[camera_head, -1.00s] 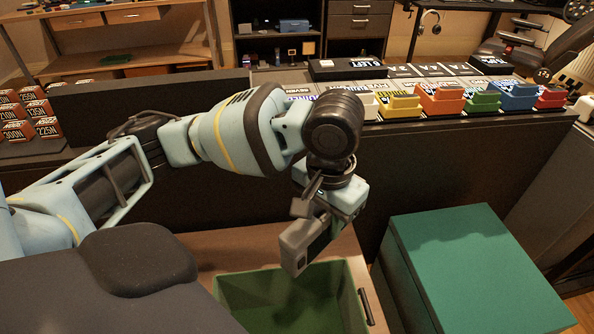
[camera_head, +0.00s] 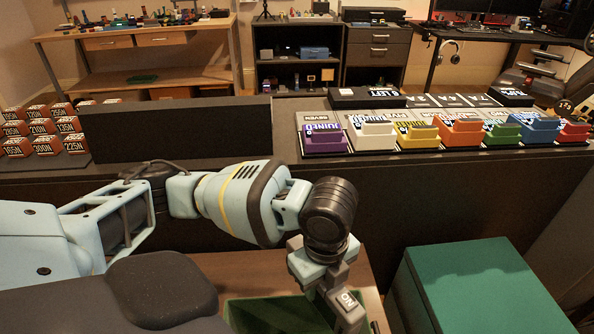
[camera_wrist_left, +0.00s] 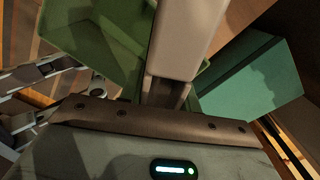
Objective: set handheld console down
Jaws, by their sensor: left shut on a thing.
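My left gripper (camera_head: 326,284) points down near the bottom centre of the head view, shut on a small grey block-like thing (camera_head: 338,312), which I take to be the handheld console. A face marked "ON" shows on it, and its lower end is cut off by the frame. In the left wrist view the pale grey console (camera_wrist_left: 187,38) stands out from between the jaws (camera_wrist_left: 166,92); its screen is not seen there. It is held above or beside an open green bin (camera_head: 262,312). My right gripper is not in view.
A green-topped box (camera_head: 480,290) stands to the right of the bin. Behind is a long dark counter (camera_head: 460,185) with several coloured holders, a purple one (camera_head: 325,138) nearest the arm. Orange blocks (camera_head: 42,130) sit at the left.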

